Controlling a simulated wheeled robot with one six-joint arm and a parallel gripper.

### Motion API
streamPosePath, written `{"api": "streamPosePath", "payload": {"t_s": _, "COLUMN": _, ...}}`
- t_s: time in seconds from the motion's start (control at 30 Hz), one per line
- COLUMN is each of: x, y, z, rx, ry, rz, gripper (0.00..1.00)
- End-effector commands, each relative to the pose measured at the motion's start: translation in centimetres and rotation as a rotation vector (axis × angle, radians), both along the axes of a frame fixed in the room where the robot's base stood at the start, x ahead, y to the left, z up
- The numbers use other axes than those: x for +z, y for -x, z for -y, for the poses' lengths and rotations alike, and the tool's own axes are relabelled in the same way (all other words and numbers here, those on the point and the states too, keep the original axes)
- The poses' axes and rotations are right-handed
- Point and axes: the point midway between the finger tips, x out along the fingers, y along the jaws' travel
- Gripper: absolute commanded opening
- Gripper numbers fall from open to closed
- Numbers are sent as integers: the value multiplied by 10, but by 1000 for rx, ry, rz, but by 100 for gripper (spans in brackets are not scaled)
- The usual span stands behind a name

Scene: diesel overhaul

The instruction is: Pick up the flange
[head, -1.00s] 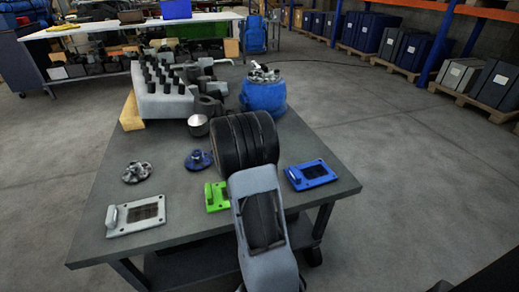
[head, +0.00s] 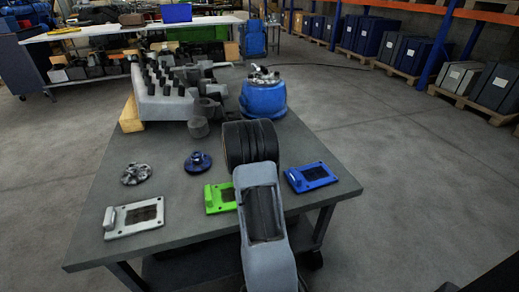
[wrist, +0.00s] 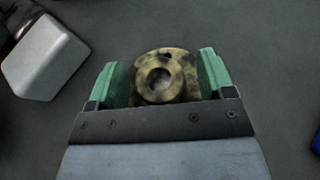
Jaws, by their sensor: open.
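In the wrist view a round, mottled yellow-and-black flange (wrist: 181,84) with a central hole lies over the grey surface. My gripper (wrist: 162,75) is open, with its green fingers on either side of the flange. The near part of the flange is hidden behind the dark gripper body. The fingers look very close to its sides, and I cannot tell whether they touch. In the head view my arm hides the gripper and this flange. A mottled grey flange (head: 136,173) and a blue flange (head: 198,161) lie at the left of the table.
On the table (head: 145,207) are a white plate (head: 119,219), a green plate (head: 215,197), a blue plate (head: 310,177), a blue housing (head: 263,98) and a large grey engine block (head: 165,103). A pale block (wrist: 48,60) shows upper left in the wrist view.

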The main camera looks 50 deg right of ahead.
Motion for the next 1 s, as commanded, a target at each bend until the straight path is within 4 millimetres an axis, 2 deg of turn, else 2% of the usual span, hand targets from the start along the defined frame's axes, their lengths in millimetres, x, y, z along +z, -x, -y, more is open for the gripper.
{"api": "streamPosePath", "payload": {"t_s": 0.07, "x": 0, "y": 0, "z": 0, "rx": 0, "ry": 0, "rz": 0, "gripper": 75}}
{"api": "streamPosePath", "payload": {"t_s": 0.8, "x": 2, "y": 0, "z": 0, "rx": -1, "ry": 1, "rz": 2, "gripper": 6}}
{"api": "streamPosePath", "payload": {"t_s": 1.0, "x": 2, "y": 0, "z": 0, "rx": -1, "ry": 1, "rz": 2, "gripper": 6}}
